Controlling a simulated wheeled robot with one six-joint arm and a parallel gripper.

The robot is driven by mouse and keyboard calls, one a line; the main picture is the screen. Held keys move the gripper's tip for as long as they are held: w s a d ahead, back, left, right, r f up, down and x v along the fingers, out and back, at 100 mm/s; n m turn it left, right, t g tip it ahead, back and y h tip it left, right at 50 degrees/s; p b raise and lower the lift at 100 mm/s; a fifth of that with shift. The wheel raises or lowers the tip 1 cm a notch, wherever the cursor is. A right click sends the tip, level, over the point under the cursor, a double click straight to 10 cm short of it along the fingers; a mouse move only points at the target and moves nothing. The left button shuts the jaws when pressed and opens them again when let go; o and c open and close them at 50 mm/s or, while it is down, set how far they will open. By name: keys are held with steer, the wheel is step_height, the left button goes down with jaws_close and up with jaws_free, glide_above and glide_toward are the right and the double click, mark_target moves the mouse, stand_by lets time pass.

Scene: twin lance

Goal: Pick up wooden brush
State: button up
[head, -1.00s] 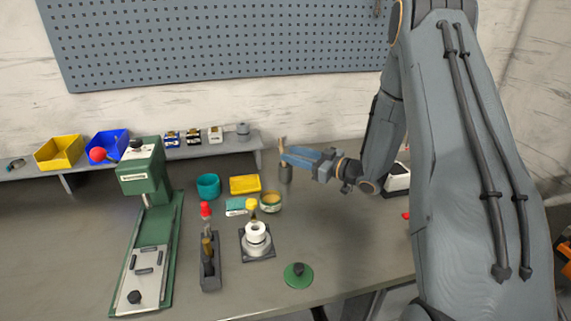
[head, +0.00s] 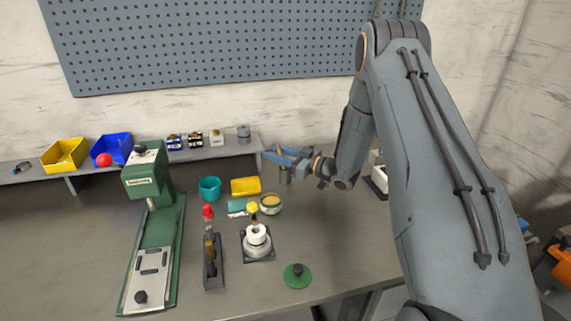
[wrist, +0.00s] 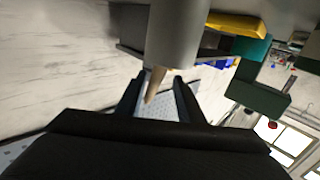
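The wooden brush shows in the wrist view as a light brown tapered stick (wrist: 155,85) coming out of a grey cylindrical cup (wrist: 172,35). In the head view the cup (head: 285,176) stands on the bench, behind and right of the round tin, and my gripper mostly hides the brush. My gripper (head: 276,153) is just above the cup. In the wrist view its two dark fingers (wrist: 158,100) are apart, with the stick in the gap between them. Free space shows beside the stick, so the fingers do not look closed on it.
A teal cup (head: 210,188), a yellow tray (head: 246,186) and a round tin (head: 271,204) stand left of the cup. A shelf (head: 230,150) with bins runs behind. A green press (head: 150,230) stands at left. The bench front right is mostly clear.

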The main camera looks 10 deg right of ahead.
jaws_close()
stand_by(0.3)
step_height(320, 180, up, 10)
steer(key=b, duration=0.2)
steer(key=shift+b, duration=0.3)
